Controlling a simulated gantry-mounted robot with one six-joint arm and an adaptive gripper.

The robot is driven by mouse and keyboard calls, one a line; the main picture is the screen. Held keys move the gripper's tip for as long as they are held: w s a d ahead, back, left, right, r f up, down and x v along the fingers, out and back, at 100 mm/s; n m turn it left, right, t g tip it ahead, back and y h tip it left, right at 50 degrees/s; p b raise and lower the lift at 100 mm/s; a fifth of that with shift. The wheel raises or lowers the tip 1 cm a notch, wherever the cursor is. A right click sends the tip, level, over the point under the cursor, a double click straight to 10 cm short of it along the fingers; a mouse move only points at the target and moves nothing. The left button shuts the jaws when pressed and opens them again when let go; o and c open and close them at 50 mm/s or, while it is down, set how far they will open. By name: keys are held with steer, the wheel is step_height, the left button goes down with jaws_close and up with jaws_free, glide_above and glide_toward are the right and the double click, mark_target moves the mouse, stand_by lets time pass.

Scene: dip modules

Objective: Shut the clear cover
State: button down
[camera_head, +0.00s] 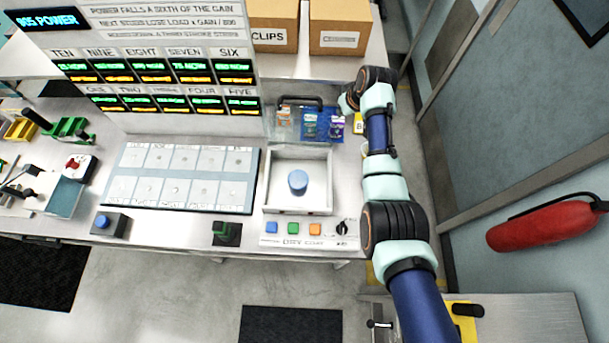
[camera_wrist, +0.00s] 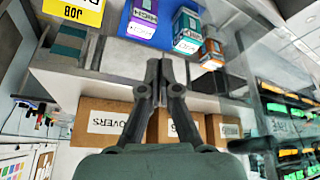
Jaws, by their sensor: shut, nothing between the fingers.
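The clear cover (camera_head: 283,122) stands open, raised at the back of a white open-topped box (camera_head: 268,196) in the head view. A dark handle (camera_head: 300,100) runs along its top edge. A blue round piece (camera_head: 298,181) sits inside the box. In the wrist view a clear panel (camera_wrist: 245,50), apparently the cover, shows at the right, beside my gripper. My gripper (camera_wrist: 158,66) is shut and empty, with its fingertips together and apart from the panel. In the head view my arm reaches in from the right; the fingertips are hard to make out there.
Small coloured boxes (camera_wrist: 187,30) stand close beyond the fingertips. Cardboard boxes (camera_head: 340,27) stand at the back. A panel with blue, green and orange buttons (camera_head: 293,229) lies in front of the white box. A module tray (camera_head: 181,208) lies to its left.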

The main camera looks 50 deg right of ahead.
mark_target(334, 124)
steer(key=shift+y, duration=0.3)
steer(key=shift+s+a+f+p, duration=0.1)
steer(key=shift+s+a+p, duration=0.05)
steer(key=shift+a+p, duration=0.75)
steer(key=shift+s+a+p, duration=0.2)
steer(key=shift+a+p, duration=0.65)
steer(key=shift+p, duration=0.1)
steer(key=shift+s+a+f+p, duration=0.1)
steer(key=shift+s+a+p, duration=0.05)
steer(key=shift+a+p, duration=0.75)
steer(key=a+p, duration=0.1)
steer(key=p, duration=0.1)
steer(key=s+a+r+p, duration=0.1)
steer(key=p, duration=0.1)
steer(key=shift+s+a, duration=0.15)
steer(key=shift+s, duration=0.15)
steer(key=s+a+p, duration=0.3)
steer(key=a, duration=0.3)
steer(key=shift+f+p, duration=0.35)
steer(key=shift+f, duration=0.05)
